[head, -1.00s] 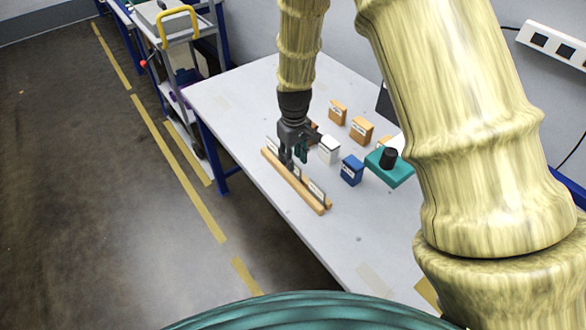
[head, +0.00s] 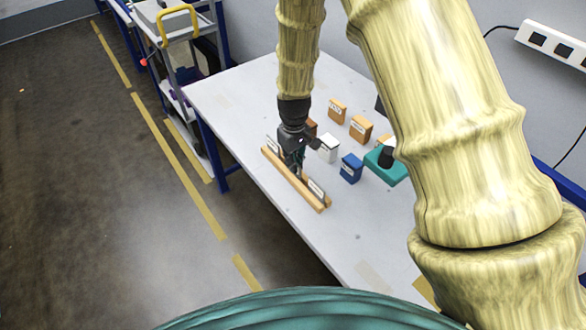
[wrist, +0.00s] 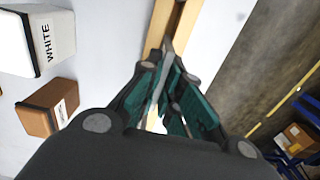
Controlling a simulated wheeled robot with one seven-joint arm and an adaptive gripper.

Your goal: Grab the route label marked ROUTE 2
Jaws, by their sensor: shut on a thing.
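A wooden rack (head: 310,201) lies near the table's left edge and holds thin upright label plates. One label (head: 273,145) stands at the far end and another label (head: 317,188) at the near end; their print is too small to read. My gripper (head: 297,167) is over the middle of the rack, pointing down. In the wrist view its teal fingers are shut on a thin label plate (wrist: 165,75), seen edge-on. I cannot read that label's marking. The rack (wrist: 184,25) runs beyond the fingertips.
A white box (head: 328,149), a blue box (head: 351,169), orange boxes (head: 361,130) and a teal block (head: 385,167) with a black knob stand right of the rack. A brown box (wrist: 48,107) is close by. The near tabletop is clear.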

